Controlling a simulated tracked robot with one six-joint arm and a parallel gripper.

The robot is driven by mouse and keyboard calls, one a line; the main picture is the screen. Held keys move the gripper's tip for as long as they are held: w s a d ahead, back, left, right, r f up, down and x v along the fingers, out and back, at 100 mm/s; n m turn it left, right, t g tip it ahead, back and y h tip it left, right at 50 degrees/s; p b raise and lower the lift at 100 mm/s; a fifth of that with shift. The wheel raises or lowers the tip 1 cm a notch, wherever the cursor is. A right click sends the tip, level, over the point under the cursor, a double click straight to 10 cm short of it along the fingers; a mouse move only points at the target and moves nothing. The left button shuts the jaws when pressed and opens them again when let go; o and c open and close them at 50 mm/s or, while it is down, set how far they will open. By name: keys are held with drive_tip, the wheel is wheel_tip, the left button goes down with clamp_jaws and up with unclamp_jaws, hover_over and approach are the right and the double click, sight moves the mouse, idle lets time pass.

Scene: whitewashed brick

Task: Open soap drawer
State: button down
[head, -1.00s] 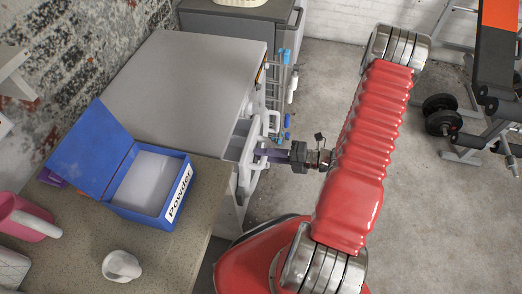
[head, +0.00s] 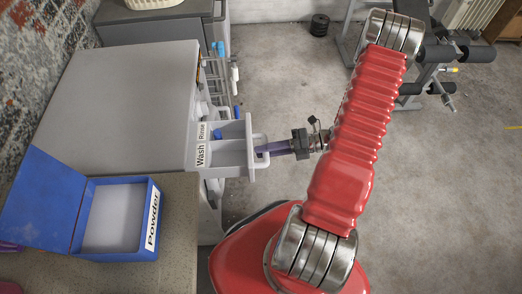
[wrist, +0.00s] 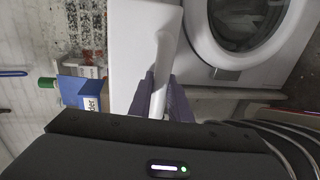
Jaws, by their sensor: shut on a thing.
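The soap drawer (head: 233,158) is pulled well out of the front of the washing machine (head: 122,95). Its compartments marked Wash and Rinse show from above in the head view. A white handle (head: 262,140) stands on its front. My gripper (head: 262,150) is at the handle, with its purple fingers shut on it. In the wrist view, the white handle (wrist: 160,78) runs between the fingers (wrist: 160,100). The machine's round door (wrist: 248,22) shows at the upper right there. The fingertips are partly hidden behind the handle in the head view.
An open blue Powder box (head: 118,218) stands on the counter (head: 180,235) at the left. A rack with blue and white items (head: 225,75) is beyond the drawer. Gym equipment (head: 435,75) stands at the back right. The concrete floor to the right is mostly clear.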

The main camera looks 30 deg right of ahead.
drive_tip(key=shift+s+f, duration=0.15)
drive_tip(key=c, duration=2)
unclamp_jaws()
drive_tip(key=shift+o, duration=0.4)
drive_tip(key=shift+d, duration=0.1)
drive_tip(key=v, duration=1.3)
drive_tip(key=shift+d, duration=0.3)
drive_tip(key=shift+s, duration=0.15)
